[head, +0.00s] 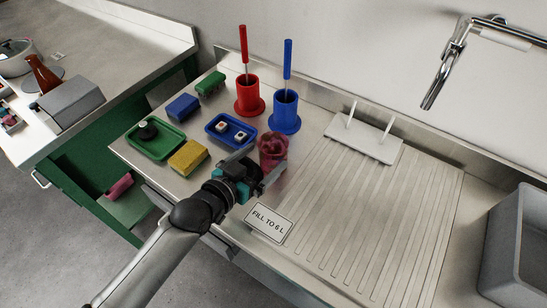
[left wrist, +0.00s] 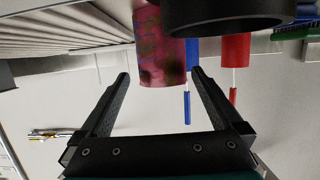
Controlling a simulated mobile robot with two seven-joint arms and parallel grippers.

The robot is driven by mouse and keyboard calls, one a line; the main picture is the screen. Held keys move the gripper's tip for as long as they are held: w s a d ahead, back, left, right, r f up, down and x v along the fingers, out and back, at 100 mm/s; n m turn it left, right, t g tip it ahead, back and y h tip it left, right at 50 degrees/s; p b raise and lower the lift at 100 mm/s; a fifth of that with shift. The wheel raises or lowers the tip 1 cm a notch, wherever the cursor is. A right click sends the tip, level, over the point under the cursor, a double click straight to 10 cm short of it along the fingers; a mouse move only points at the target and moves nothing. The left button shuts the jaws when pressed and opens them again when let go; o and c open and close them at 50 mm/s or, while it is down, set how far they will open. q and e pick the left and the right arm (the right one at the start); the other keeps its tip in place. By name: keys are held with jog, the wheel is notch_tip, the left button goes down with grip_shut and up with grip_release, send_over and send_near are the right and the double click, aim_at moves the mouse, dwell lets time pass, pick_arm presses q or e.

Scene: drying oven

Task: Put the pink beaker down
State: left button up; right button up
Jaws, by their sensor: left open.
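The pink beaker (head: 272,147), translucent with a mottled pattern, stands upright on the metal counter at the left end of the ribbed draining area. It also shows in the left wrist view (left wrist: 162,48), where the picture is upside down. My left gripper (head: 265,160) is open, with its fingers pointing at the beaker. In the left wrist view, the beaker appears between the two fingertips (left wrist: 160,73), with a gap on each side. Part of its lower side is hidden in the head view. My right gripper is not in view.
A red holder (head: 248,98) and a blue holder (head: 284,113) stand behind the beaker. A blue tray (head: 218,122), a yellow sponge (head: 188,157) and a green tray (head: 160,149) lie left. A "FILL TO 6 L" sign (head: 268,223) is in front.

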aim_at(280, 143)
pick_arm(q)
jog(key=shift+b+x, duration=0.85)
jog(key=shift+x, duration=1.95)
jog(key=shift+a, duration=0.2)
jog(key=shift+c, duration=0.2)
jog(key=c, duration=1.2)
